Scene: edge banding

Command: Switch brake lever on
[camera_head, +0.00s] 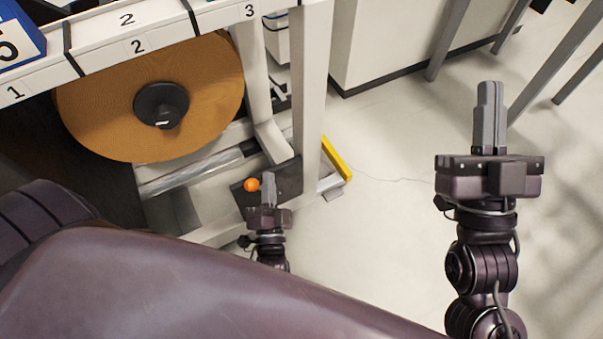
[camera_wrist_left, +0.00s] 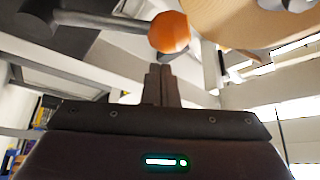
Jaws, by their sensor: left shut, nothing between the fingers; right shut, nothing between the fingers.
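The brake lever's orange ball knob (camera_head: 252,184) shows low on the machine frame, below the large brown roll. In the left wrist view the knob (camera_wrist_left: 169,32) sits at the end of a grey lever rod (camera_wrist_left: 90,20), just beyond my fingertips. My left gripper (camera_head: 268,177) is shut and empty, close to the right of the knob in the head view. I cannot tell whether it touches the knob. My right gripper (camera_head: 490,88) is shut and empty, held over the open floor at the right.
The brown banding roll (camera_head: 200,95) hangs on a black hub under a numbered shelf (camera_head: 140,40). A white upright post (camera_head: 312,80) stands right of the lever. A yellow bar (camera_head: 337,158) juts near the floor.

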